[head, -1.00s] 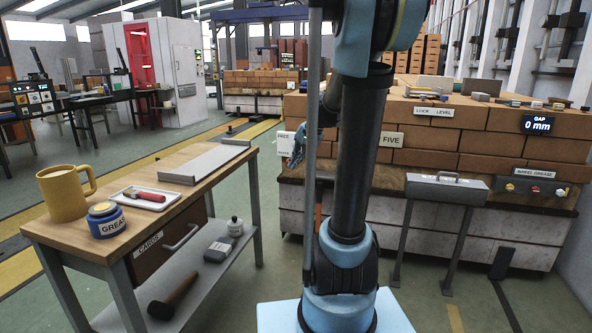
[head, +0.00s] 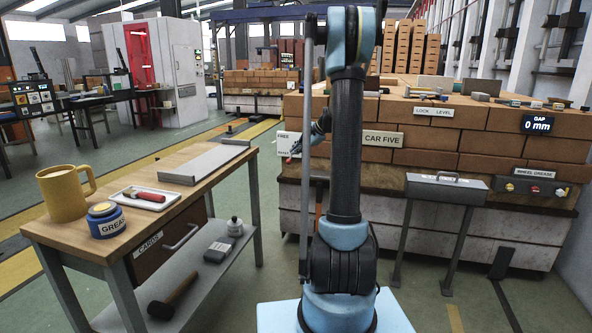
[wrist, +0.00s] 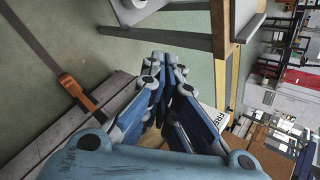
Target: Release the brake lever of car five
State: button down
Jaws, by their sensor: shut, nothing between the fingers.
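Car five is the brick-loaded car on the right, with a CAR FIVE sign (head: 381,139). A FREE/BRAKE sign (head: 286,147) stands at its left end; its FREE part (wrist: 231,112) also shows in the wrist view. My gripper (wrist: 166,66) is shut and empty, between that bar and the sign. In the head view my gripper (head: 318,135) is small and partly hidden behind my arm.
A wooden workbench (head: 175,160) on the left holds a yellow mug (head: 63,194), a grease tin (head: 105,220), and a tray with a red-handled tool. A grey box on legs (head: 446,190) stands before the car. Green floor is free between the bench and car.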

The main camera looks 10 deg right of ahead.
jog(key=w+d+f+m+t+y, duration=0.1)
jog(key=w+d+f+m, duration=0.2)
jog(key=w+d+f, duration=0.3)
jog(key=w+d+f+m+t+y, duration=0.1)
jog(key=w+d+f+m, duration=0.3)
jog(key=w+f, duration=0.7)
jog(key=w+d+t, duration=0.1)
jog(key=w, duration=0.3)
jog(key=shift+d+t, duration=0.3)
jog(key=shift+d, duration=0.1)
jog(key=x, duration=1)
jog(key=shift+s+a+r, duration=0.3)
jog(key=shift+a+r, duration=0.05)
jog(key=shift+r, duration=0.2)
jog(key=shift+s+a+r, duration=0.3)
jog(key=shift+s+r, duration=0.05)
jog(key=shift+r, duration=0.2)
jog(key=shift+s+a+r, duration=0.3)
jog(key=shift+a+r, duration=0.05)
jog(key=shift+r, duration=0.2)
jog(key=shift+a, duration=0.1)
